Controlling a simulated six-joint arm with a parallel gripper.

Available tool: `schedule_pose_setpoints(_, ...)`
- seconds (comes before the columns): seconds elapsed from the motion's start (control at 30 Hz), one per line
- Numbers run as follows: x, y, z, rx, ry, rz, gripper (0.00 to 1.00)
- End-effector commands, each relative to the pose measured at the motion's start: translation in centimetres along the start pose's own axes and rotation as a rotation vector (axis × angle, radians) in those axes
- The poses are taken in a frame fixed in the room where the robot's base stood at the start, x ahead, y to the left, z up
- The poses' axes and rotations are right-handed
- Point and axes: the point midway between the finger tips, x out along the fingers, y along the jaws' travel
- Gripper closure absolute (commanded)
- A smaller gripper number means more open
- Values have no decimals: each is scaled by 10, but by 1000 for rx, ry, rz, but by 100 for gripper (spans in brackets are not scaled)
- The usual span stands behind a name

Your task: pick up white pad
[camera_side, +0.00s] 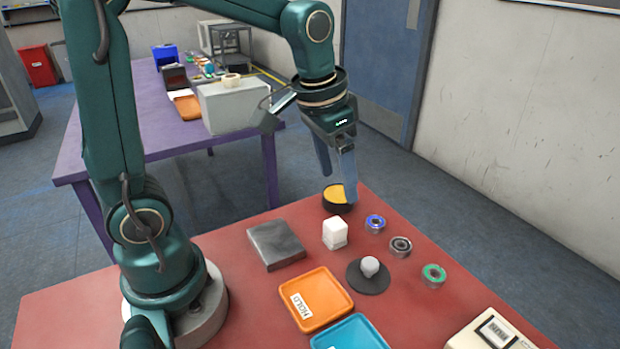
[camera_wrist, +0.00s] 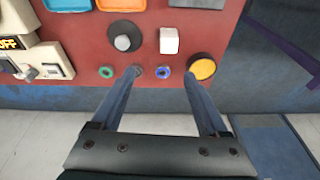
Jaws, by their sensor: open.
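The white pad (camera_side: 335,233) is a small, upright white block on the red table, between the dark grey slab and the tape-like rings. In the wrist view the white pad (camera_wrist: 169,41) lies above the fingertips, beyond the row of rings. My gripper (camera_side: 338,186) is open and empty, its fingers pointing down above the table's far edge, near the black round tub with the yellow top. In the wrist view my gripper (camera_wrist: 163,73) has its fingertips spread either side of the blue ring. The fingers are apart from the white pad.
Near the pad are the yellow-topped tub (camera_side: 337,199), blue ring (camera_side: 375,224), grey ring (camera_side: 400,246), green ring (camera_side: 433,275) and a dark disc with a grey knob (camera_side: 370,267). A dark slab (camera_side: 276,245), orange HOLD tray (camera_side: 316,299) and blue tray (camera_side: 348,335) lie nearer my base.

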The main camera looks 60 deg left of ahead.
Motion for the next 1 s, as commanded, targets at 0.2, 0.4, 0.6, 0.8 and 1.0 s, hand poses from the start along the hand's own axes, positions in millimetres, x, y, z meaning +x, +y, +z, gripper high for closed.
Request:
schedule_pose_setpoints(0.2,51,-14,-9,-25,-148,16,22)
schedule_pose_setpoints(0.4,77,-18,-2,-46,-230,27,22)
schedule_pose_setpoints(0.6,95,-18,6,-52,-248,30,22)
schedule_pose_setpoints(0.8,119,-17,12,-51,-248,30,22)
schedule_pose_setpoints(1.0,129,-17,14,-51,-244,29,22)
